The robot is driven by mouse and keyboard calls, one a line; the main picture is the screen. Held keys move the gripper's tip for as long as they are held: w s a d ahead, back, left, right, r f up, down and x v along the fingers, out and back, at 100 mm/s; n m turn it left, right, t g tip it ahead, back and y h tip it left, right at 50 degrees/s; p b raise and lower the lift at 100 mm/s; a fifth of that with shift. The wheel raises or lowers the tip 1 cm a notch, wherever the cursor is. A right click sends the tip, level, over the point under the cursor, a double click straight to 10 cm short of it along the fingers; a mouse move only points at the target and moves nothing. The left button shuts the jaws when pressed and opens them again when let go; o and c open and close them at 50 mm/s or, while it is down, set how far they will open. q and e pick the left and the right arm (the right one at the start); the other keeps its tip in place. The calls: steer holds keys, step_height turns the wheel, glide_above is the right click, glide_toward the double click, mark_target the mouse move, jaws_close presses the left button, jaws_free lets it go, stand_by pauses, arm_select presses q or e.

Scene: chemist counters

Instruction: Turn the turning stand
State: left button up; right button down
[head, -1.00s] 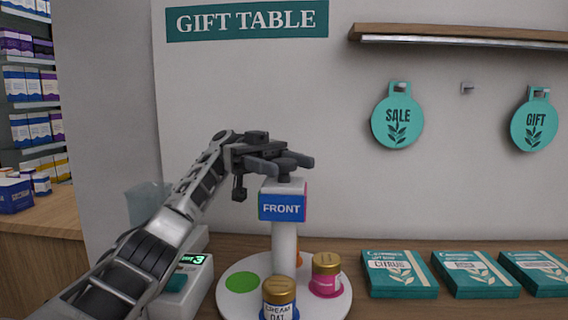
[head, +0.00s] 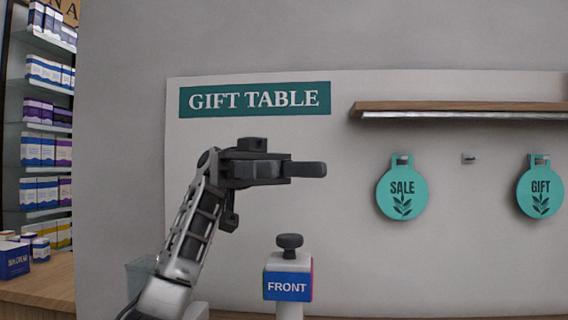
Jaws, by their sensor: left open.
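The turning stand shows only its top in the head view: a white post with a block (head: 288,278) and a dark knob (head: 289,242) on it. The block's blue face reads FRONT and faces me. A thin pink edge shows on its right side. The stand's round base is below the picture. My left gripper (head: 318,169) is open and empty, above the knob and clear of it, pointing right. Its fingers overlap in this view. My right gripper is not in view.
A wooden shelf (head: 460,108) juts from the wall at upper right. Stocked shelves (head: 45,130) stand at far left.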

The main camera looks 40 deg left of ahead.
arm_select(q)
steer(key=shift+s+d+r, duration=0.45)
steer(key=shift+s+d, duration=0.15)
steer(key=shift+s, duration=0.2)
steer(key=shift+s+d+r, duration=0.4)
steer(key=shift+s+d, duration=0.15)
steer(key=shift+s, duration=0.2)
